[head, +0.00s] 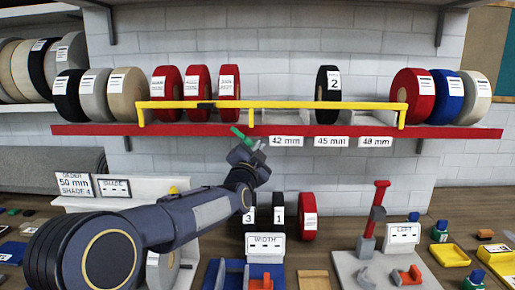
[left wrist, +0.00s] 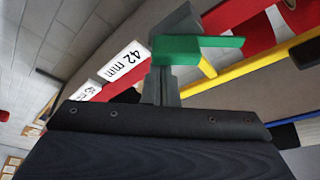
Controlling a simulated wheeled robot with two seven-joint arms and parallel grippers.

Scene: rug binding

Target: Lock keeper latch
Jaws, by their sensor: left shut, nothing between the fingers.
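A yellow keeper bar (head: 300,104) runs across the front of the red-edged shelf, with yellow posts bent down at its ends and near its middle. My right gripper is out of view.
Several tape rolls stand on the shelf, including a black roll marked 2 (head: 328,95). Labels such as 42 mm (head: 286,141) hang below the shelf edge. A red upright tool (head: 374,210) and a blue tray (head: 235,274) stand on the workbench below.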

